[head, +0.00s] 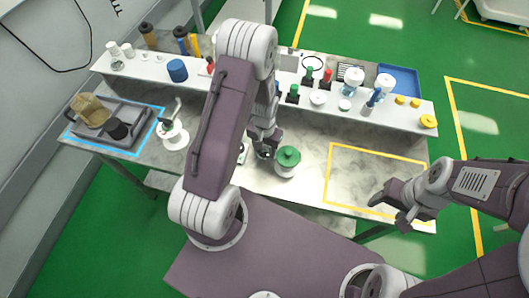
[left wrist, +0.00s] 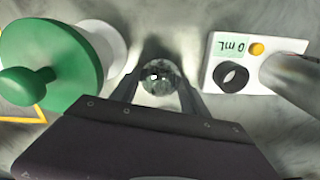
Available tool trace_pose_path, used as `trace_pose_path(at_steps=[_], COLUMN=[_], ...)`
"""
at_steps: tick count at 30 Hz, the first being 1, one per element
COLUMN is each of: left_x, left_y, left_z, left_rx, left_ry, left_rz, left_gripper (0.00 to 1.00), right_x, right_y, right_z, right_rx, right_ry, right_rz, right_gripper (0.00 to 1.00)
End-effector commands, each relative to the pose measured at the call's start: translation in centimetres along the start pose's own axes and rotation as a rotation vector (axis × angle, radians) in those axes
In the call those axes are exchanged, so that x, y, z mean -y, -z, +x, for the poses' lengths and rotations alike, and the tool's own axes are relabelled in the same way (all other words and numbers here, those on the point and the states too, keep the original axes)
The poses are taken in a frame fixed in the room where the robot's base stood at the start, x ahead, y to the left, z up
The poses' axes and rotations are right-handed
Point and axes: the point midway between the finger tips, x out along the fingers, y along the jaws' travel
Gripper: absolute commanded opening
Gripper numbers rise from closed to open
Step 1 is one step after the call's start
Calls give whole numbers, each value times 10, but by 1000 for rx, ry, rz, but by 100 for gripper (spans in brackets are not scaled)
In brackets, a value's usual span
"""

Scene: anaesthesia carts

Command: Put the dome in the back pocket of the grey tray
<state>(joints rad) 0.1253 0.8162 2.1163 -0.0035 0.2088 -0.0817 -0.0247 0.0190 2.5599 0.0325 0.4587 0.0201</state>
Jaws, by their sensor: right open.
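A small clear glassy dome (left wrist: 160,78) sits between the two fingers of my left gripper (left wrist: 161,84) in the left wrist view. The fingers flank it closely; I cannot tell whether they press on it. In the head view my left gripper (head: 264,146) points down at the bench, left of a white jar with a green knobbed lid (head: 288,160). The grey tray (head: 137,112) lies at the bench's left end inside a blue outline. A tan item and a black item stand in it. My right gripper (head: 398,206) is open and empty over the bench's right front edge.
The green-lidded jar also shows beside the fingers in the left wrist view (left wrist: 60,65). A white "0 mL" block (left wrist: 225,70) lies on their other side. A white round-based item (head: 174,136) stands right of the tray. A raised shelf (head: 330,100) behind holds several bottles. The yellow-outlined area (head: 370,175) is clear.

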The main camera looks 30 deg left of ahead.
Motion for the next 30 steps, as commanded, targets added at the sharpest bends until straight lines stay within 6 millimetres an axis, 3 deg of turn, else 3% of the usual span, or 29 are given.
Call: trace_pose_path(at_steps=[1,2,11,24,30], left_x=[0,0,0,0,0], left_y=[0,0,1,2,0], left_z=[0,0,-5,-82,-100], left_rx=[0,0,-3,-5,-1], left_ry=[0,0,0,0,-1], left_rz=[0,0,0,0,0], left_gripper=[20,13,12,12,12], right_x=[0,0,0,0,0], right_y=[0,0,0,0,0], right_z=[0,0,0,1,1], right_rx=[0,0,0,0,0], right_ry=[0,0,0,0,0], right_rz=[0,0,0,0,0], right_gripper=[62,62,62,62,62])
